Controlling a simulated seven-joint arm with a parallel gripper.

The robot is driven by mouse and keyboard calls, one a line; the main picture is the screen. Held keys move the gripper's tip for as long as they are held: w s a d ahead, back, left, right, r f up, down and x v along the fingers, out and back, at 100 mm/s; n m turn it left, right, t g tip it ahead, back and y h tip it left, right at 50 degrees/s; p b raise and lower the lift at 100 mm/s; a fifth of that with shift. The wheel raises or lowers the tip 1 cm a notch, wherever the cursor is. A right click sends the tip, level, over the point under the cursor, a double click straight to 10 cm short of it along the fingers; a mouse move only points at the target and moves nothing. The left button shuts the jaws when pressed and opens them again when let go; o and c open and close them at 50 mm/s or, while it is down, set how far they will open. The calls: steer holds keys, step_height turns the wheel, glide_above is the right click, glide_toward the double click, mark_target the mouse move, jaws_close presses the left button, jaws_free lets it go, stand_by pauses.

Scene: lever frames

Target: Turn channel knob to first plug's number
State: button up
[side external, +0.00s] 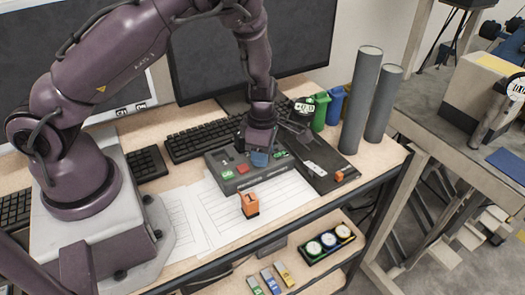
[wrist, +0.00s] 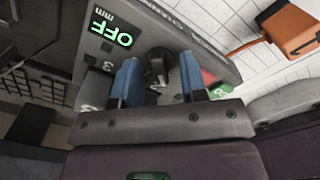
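A grey control box (side external: 225,172) lies on the desk below my arm. Its green display (wrist: 113,27) reads OFF in the wrist view, beside CHANNEL lettering and the numeral 3. The black knob (wrist: 158,65) on its face shows between my gripper's two blue fingers. My gripper (wrist: 162,80) points down at the box and is open, with a finger on either side of the knob; I cannot tell whether they touch it. In the side view, my gripper (side external: 260,158) hides the knob. An orange plug-like piece (side external: 250,204) stands on the paper; no number on it is legible.
A black tray (side external: 318,168) with a small orange piece sits right of the box. A keyboard (side external: 200,138) lies behind the box. Paper sheets (side external: 210,215) cover the desk in front.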

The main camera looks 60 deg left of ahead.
jaws_close()
steer(key=shift+m, duration=0.3)
steer(key=m, duration=0.8)
steer(key=shift+r, duration=0.1)
steer(key=m, duration=0.4)
steer(key=shift+m, duration=0.3)
steer(key=m, duration=0.4)
steer(key=shift+m, duration=0.3)
